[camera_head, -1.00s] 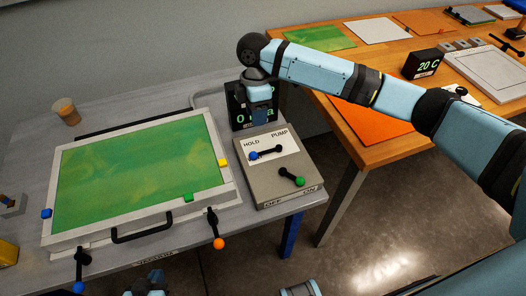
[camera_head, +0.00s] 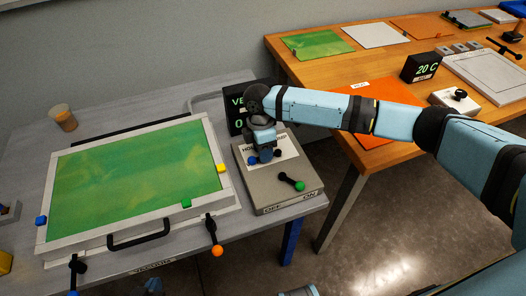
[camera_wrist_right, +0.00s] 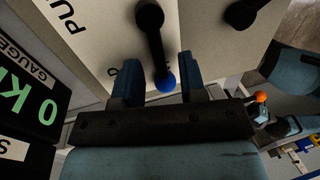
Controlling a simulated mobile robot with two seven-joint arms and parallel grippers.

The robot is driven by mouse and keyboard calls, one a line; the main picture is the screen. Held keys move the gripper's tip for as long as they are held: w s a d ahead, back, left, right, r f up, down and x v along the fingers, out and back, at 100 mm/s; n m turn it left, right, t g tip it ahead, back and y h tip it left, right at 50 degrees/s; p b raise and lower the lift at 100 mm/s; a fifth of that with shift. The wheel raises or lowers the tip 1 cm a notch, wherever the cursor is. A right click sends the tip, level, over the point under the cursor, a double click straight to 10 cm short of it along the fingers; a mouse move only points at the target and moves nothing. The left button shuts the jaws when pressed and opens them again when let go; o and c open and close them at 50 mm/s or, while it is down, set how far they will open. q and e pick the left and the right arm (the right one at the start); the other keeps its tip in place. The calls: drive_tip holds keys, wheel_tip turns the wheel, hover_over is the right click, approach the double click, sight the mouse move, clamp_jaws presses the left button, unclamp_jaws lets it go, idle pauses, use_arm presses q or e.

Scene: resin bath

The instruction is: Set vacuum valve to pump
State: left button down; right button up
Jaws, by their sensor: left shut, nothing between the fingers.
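The valve panel (camera_head: 250,190) is a grey box with a white HOLD/PUMP label. Its vacuum valve is a black lever with a blue ball (camera_head: 252,160), pointing to the left, HOLD side. My right gripper (camera_head: 265,157) is right over this lever and hides much of it and of the label. In the right wrist view the blue ball (camera_wrist_right: 165,84) lies between the open fingers of my right gripper (camera_wrist_right: 160,80), nearer one finger; I cannot tell whether they touch. My left gripper (camera_head: 153,286) shows only slightly at the bottom edge, shut and away from the panel.
A green-ball lever (camera_head: 299,186) sits near ON on the same panel. The gauge (camera_head: 237,112) stands behind, partly hidden by my arm. The framed green bath (camera_head: 135,180) lies left, with an orange-ball lever (camera_head: 217,250) at its front. A wooden table (camera_head: 385,75) stands right.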

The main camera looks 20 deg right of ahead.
drive_tip(key=shift+s+f, duration=0.1)
drive_tip(key=shift+f, duration=0.2)
clamp_jaws()
